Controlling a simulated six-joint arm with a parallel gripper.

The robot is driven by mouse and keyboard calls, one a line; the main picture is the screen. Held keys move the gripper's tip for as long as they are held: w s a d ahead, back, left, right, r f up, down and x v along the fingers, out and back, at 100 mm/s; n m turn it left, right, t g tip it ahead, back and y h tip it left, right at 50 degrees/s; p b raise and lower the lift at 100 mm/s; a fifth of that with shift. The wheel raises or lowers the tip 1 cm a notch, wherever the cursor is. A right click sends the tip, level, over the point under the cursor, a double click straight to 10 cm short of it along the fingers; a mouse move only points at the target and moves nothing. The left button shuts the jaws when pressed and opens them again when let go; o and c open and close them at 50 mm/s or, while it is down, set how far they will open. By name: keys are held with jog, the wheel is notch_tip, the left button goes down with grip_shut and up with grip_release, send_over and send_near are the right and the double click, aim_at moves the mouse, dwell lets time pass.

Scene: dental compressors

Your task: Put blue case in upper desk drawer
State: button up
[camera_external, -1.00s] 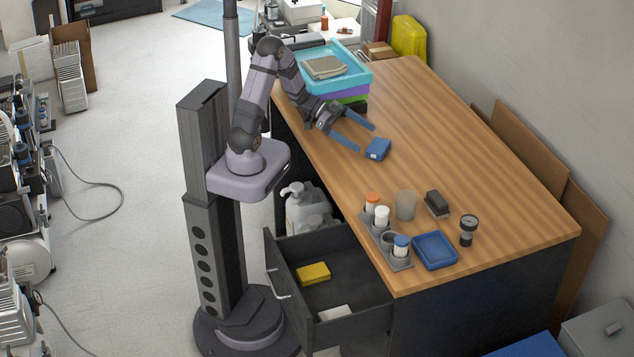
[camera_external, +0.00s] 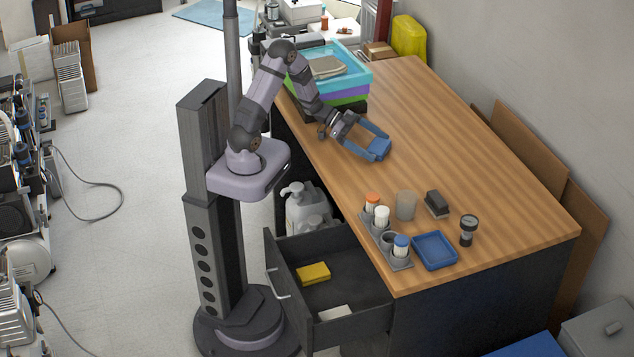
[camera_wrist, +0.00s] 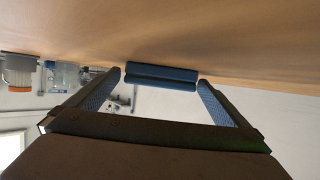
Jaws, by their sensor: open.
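The small blue case (camera_external: 379,147) lies on the wooden desk, left of its middle. In the wrist view the case (camera_wrist: 161,77) shows as a dark blue bar between the fingertips. My gripper (camera_external: 377,146) is open, with its blue fingers on either side of the case; gaps seem to show at both ends in the wrist view (camera_wrist: 161,80). The upper desk drawer (camera_external: 330,252) is pulled out at the desk's front side. It holds a yellow item (camera_external: 313,273) and a whitish item (camera_external: 335,312).
Several bottles in a grey holder (camera_external: 398,262), a clear cup (camera_external: 406,205), a black block (camera_external: 437,204), a gauge (camera_external: 468,230) and a blue tray (camera_external: 435,250) stand near the desk's front end. Stacked trays (camera_external: 350,82) stand at the far left. The desk's right side is clear.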

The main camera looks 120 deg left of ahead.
jog(key=c, duration=1.3)
jog(key=shift+o, duration=0.2)
jog(key=shift+r, duration=0.1)
notch_tip(320, 180, up, 10)
jog(key=shift+f+p, duration=0.1)
jog(key=shift+p, duration=0.65)
notch_tip(320, 180, up, 8)
jog(key=p, duration=0.8)
send_over(373, 144)
jog(key=shift+a, duration=0.1)
jog(key=shift+f, duration=0.1)
